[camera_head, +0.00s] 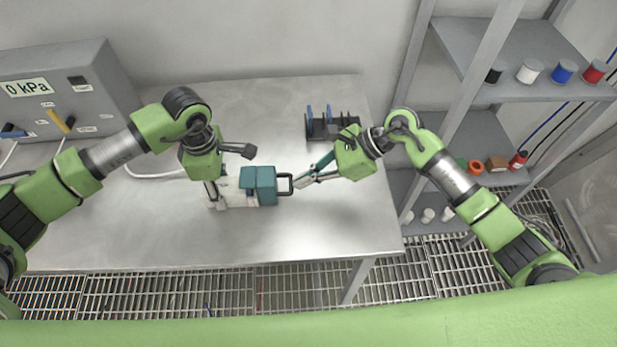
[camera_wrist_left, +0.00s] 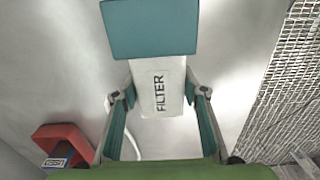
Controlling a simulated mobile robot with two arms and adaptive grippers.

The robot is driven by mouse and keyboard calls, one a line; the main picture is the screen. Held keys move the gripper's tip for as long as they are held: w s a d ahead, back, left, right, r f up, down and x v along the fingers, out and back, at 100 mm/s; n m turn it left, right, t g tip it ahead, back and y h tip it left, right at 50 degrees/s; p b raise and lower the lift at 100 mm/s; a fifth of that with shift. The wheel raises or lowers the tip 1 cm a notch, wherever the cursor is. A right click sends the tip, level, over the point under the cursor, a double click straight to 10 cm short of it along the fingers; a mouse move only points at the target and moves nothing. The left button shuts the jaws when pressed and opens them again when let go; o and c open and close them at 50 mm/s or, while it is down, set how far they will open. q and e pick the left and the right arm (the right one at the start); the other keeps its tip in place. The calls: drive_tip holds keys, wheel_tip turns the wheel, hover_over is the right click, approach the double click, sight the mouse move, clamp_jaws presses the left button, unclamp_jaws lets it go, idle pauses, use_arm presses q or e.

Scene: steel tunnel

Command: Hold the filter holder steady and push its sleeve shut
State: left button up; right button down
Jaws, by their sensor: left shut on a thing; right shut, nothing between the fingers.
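The filter holder has a white body (camera_head: 232,190) lettered FILTER, which also shows in the left wrist view (camera_wrist_left: 158,88). A teal sleeve (camera_head: 265,186) covers its right end and carries a dark loop handle (camera_head: 285,184); the sleeve is at the top of the left wrist view (camera_wrist_left: 150,28). A stretch of white body shows outside the sleeve. My left gripper (camera_head: 212,192) is shut on the white body, one finger on each side (camera_wrist_left: 160,96). My right gripper (camera_head: 300,183) is shut and empty, its tips close to the handle; contact cannot be told.
A dark rack (camera_head: 331,124) with blue-handled items stands behind on the steel table (camera_head: 310,232). A grey pressure box (camera_head: 70,85) reads 0 kPa at the back left. Shelves with spools (camera_head: 563,71) stand right. The table's front is clear. A red thing (camera_wrist_left: 62,138) shows in the left wrist view.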

use_arm(q)
drive_tip(key=shift+d, duration=0.1)
use_arm(e)
drive_tip(key=d, duration=0.2)
drive_tip(key=d+f, duration=0.1)
drive_tip(key=d, duration=0.1)
drive_tip(key=shift+d, duration=0.25)
drive_tip(key=v, duration=0.9)
drive_tip(key=shift+d+r, duration=0.15)
drive_tip(key=shift+r, duration=0.3)
use_arm(q)
drive_tip(key=o, duration=1.3)
